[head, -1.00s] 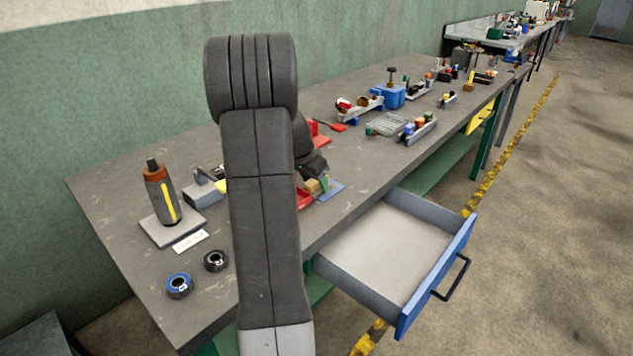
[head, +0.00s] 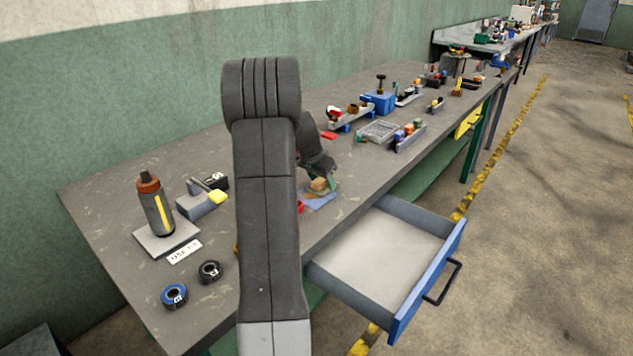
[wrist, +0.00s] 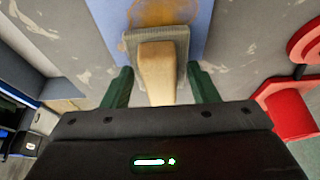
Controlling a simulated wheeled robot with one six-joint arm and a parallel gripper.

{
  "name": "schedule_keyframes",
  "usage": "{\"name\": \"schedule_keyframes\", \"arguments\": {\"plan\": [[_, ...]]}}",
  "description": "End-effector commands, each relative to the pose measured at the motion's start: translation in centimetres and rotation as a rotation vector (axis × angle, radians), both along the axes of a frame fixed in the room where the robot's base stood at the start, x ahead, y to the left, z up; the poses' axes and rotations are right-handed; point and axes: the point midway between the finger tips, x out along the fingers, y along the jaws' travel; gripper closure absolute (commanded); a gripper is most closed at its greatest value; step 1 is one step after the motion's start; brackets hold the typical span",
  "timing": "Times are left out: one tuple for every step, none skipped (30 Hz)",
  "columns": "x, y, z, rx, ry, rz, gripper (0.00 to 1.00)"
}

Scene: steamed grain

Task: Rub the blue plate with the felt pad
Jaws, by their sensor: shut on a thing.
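The blue plate (head: 318,203) lies flat on the workbench near its front edge, beside the open drawer. It fills the top middle of the wrist view (wrist: 103,14) and bears an orange-brown smudge (wrist: 160,12). The felt pad is a grey block (wrist: 183,42) with a pale wooden handle (wrist: 157,72); in the head view it is a small tan shape (head: 320,184) over the plate. My gripper (wrist: 160,80) is shut on the pad's handle, with a green finger on each side. The pad covers part of the plate; its underside is hidden, so contact cannot be told.
Red parts (wrist: 290,110) stand close to my gripper's right in the wrist view. The open drawer (head: 385,250) is empty. A bottle (head: 155,205), tape rolls (head: 174,295) and a grey tool (head: 203,198) stand at the left. A wire tray (head: 379,131) lies farther back.

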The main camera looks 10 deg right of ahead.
Motion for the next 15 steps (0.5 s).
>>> {"name": "schedule_keyframes", "arguments": {"plan": [[0.1, -0.2, 0.0, 0.000, 0.000, 0.000, 0.83], [0.1, -0.2, -0.1, 0.000, 0.000, 0.000, 0.83], [0.1, -0.2, -0.3, 0.000, 0.000, 0.000, 0.83], [0.0, -0.2, -0.4, 0.000, 0.000, 0.000, 0.83], [0.0, -0.3, -0.5, 0.000, 0.000, 0.000, 0.83], [0.0, -0.2, -0.5, 0.000, 0.000, 0.000, 0.83], [-0.1, -0.2, -0.5, 0.000, 0.000, 0.000, 0.83], [-0.1, -0.1, -0.5, 0.000, 0.001, 0.000, 0.83], [-0.2, 0.0, -0.5, 0.000, 0.002, 0.001, 0.83], [-0.3, 0.1, -0.5, 0.001, 0.002, 0.001, 0.83], [-0.4, 0.3, -0.6, 0.001, 0.002, 0.001, 0.83], [-0.6, 0.5, -0.6, 0.001, 0.002, 0.001, 0.83], [-0.8, 0.8, -0.7, 0.001, 0.002, 0.001, 0.83], [-1.0, 1.0, -0.7, 0.002, 0.003, 0.001, 0.83], [-1.2, 1.2, -0.7, 0.001, 0.004, 0.000, 0.83]]}}
